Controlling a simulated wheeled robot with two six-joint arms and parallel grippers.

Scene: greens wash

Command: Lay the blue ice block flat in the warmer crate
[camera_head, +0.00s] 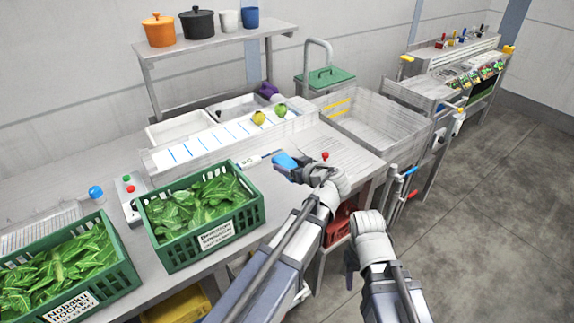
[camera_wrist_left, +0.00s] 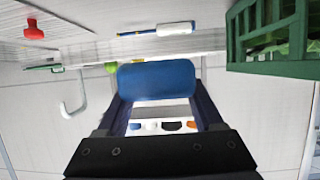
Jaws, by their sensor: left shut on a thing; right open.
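The blue ice block (camera_head: 286,161) is gripped by my left gripper (camera_head: 294,168), above the counter right of the crates. In the left wrist view the block (camera_wrist_left: 156,79) sits between the two dark fingers. Two green crates of leafy greens stand on the counter: the middle crate (camera_head: 215,239) and the left crate (camera_head: 117,271). Each has a white label; nothing I see shows which is warmer. The left gripper is to the right of the middle crate, clear of it. My right gripper (camera_head: 350,277) is low, in front of the counter, and empty.
A blue-capped item (camera_head: 96,193) and a control box with buttons (camera_head: 130,200) stand behind the crates.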

